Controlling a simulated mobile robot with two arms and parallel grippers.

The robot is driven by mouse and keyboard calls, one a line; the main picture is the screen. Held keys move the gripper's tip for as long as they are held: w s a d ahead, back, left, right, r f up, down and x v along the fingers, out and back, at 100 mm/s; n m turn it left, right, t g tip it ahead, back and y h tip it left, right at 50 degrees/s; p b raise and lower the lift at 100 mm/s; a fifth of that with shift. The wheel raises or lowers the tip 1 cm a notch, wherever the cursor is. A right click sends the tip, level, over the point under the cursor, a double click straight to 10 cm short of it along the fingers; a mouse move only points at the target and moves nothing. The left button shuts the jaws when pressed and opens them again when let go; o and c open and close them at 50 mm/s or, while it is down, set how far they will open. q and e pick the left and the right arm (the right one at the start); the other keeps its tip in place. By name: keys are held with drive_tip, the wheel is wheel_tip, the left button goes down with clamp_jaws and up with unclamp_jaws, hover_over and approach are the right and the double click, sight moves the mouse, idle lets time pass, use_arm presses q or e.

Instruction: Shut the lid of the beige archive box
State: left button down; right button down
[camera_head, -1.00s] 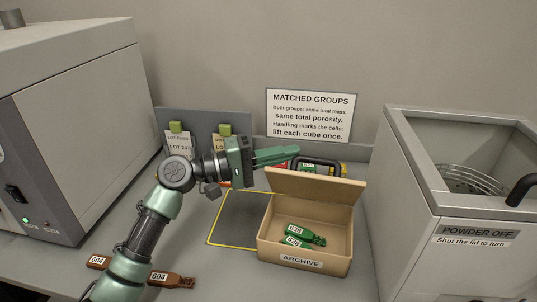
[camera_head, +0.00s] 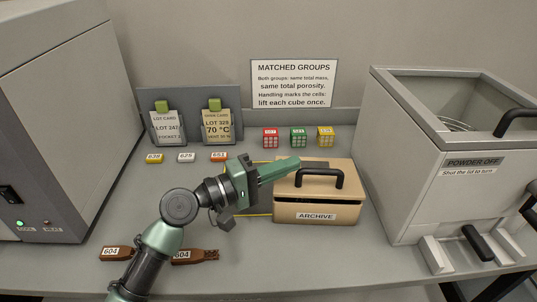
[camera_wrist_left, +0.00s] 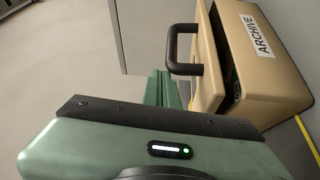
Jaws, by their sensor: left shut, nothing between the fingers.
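The beige archive box (camera_head: 345,216) stands on the bench right of centre. Its lid (camera_head: 345,178), with a black handle (camera_head: 318,173), is lowered almost onto the box. In the left wrist view a dark gap shows between the lid (camera_wrist_left: 208,70) and the box (camera_wrist_left: 265,85), so the lid is slightly raised, with something green inside. My left gripper (camera_head: 297,163) is shut and empty, its fingertips at the lid's left rear part in the head view. Its fingers (camera_wrist_left: 160,88) also show beside the handle in the left wrist view; contact is unclear. My right gripper is not seen.
Red (camera_head: 270,138), green (camera_head: 298,138) and yellow (camera_head: 326,137) cubes stand behind the box. A grey powder machine (camera_head: 400,180) stands close on the right. Bench in front of the box is clear.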

use_arm(q)
drive_tip(key=shift+s+d+f, duration=0.2)
drive_tip(key=shift+f, duration=0.2)
drive_tip(key=shift+s+d+f, duration=0.1)
drive_tip(key=shift+s+f, duration=0.15)
drive_tip(key=shift+f, duration=0.2)
drive_tip(key=shift+f+b, duration=0.15)
drive_tip(key=shift+b, duration=0.15)
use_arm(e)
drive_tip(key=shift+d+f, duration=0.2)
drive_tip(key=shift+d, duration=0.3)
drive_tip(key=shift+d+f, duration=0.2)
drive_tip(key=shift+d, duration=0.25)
